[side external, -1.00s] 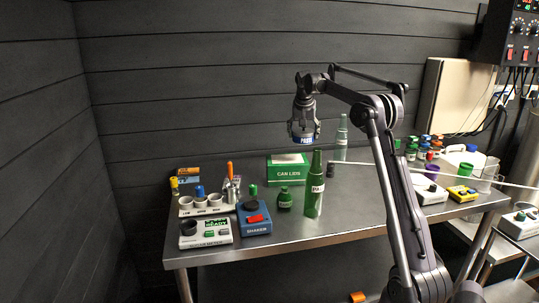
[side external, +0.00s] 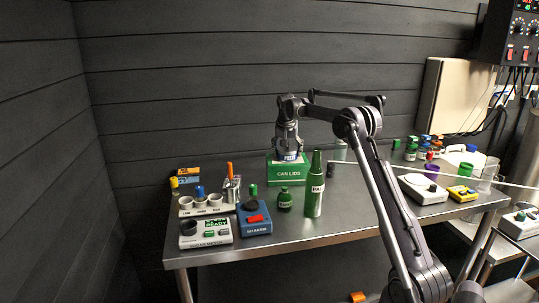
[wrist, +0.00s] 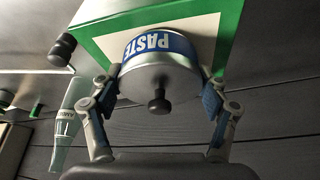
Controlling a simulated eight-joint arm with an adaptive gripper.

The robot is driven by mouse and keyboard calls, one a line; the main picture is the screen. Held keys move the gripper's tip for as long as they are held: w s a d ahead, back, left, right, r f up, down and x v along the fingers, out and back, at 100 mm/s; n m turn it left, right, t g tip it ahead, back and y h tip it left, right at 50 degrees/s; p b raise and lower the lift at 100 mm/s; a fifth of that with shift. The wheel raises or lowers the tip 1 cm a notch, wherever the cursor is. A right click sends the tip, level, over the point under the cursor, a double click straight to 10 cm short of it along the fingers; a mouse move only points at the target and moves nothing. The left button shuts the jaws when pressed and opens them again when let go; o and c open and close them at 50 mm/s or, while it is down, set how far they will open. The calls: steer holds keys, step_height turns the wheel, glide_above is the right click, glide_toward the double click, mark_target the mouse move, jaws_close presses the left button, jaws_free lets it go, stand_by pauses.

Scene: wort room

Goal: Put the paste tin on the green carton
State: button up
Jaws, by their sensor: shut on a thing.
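The paste tin (wrist: 159,68), silver with a blue label, is between the fingers of my gripper (wrist: 160,98) in the wrist view. My gripper (side external: 287,150) is shut on it, pointing down. In the side view the tin (side external: 290,156) shows just at the top of the green carton (side external: 288,173), marked CAN LIDS. The carton (wrist: 88,44) fills the area behind the tin in the wrist view, with its pale panel partly covered. I cannot tell whether the tin touches the carton's top.
A tall green bottle (side external: 315,190) stands right in front of the carton, with a small green jar (side external: 284,199) to its left. The blue shaker (side external: 254,217) and a white device (side external: 206,232) are at front left.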

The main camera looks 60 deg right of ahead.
steer(key=o, duration=1.4)
steer(key=shift+f, duration=0.15)
steer(key=shift+o, duration=0.2)
steer(key=v, duration=1.2)
steer(key=a+r+n+t, duration=0.2)
steer(key=a+r+n, duration=0.15)
steer(key=a, duration=1.15)
steer(key=s+a+f+n+t+y, duration=0.1)
steer(key=s+a+f+n, duration=0.1)
steer(key=s+a, duration=0.3)
steer(key=s+a+f+n+y, duration=0.1)
steer(key=s+a+f+n, duration=0.1)
steer(key=a, duration=0.6)
steer(key=s+a+f+n+t+y, duration=0.1)
steer(key=s+a+f+n, duration=0.1)
steer(key=s+a+n, duration=0.3)
steer(key=s+a+f+n+t+y, duration=0.1)
steer(key=s+a+f, duration=0.6)
steer(key=a+f, duration=0.1)
steer(key=shift+a, duration=0.4)
